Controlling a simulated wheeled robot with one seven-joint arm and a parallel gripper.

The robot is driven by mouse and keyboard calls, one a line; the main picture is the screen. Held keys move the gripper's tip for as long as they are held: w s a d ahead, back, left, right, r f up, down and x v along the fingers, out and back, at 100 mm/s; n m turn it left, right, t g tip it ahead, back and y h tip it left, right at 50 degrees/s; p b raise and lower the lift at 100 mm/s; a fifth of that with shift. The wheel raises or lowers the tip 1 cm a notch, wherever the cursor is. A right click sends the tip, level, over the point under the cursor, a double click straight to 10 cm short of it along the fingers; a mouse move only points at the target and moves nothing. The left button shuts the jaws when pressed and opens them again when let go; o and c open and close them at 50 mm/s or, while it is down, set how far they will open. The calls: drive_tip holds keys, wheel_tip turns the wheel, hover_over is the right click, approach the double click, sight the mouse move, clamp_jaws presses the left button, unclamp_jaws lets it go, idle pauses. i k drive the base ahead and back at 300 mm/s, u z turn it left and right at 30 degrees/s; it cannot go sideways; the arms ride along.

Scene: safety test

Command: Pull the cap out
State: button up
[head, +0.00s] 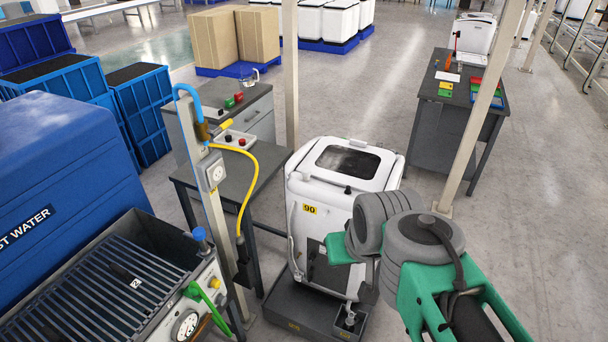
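I cannot make out for certain which part is the cap. A small metal fitting (349,320) stands at the front right corner of the dark tray under the white machine (345,215), and its details are too small to read. My green and grey arm reaches in from the lower right, in front of the machine's right side. A dark end part of my arm shows low beside the machine, close to the fitting. My gripper's fingers cannot be made out, so neither their opening nor any contact shows.
The dark tray (292,308) lies under the machine. A blue tank (70,170) and a grated basin (95,295) with a gauge and a blue knob (199,234) stand at left. A post with a yellow hose (252,165) rises beside a grey bench.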

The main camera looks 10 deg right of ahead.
sight(306, 172)
drive_tip(key=k, duration=1.3)
drive_tip(key=u, duration=0.3)
drive_tip(key=i, duration=0.4)
drive_tip(key=u, duration=0.55)
drive_tip(key=i, duration=1.85)
drive_tip(key=z, duration=1.4)
drive_tip(key=i, duration=0.65)
drive_tip(key=z, duration=0.6)
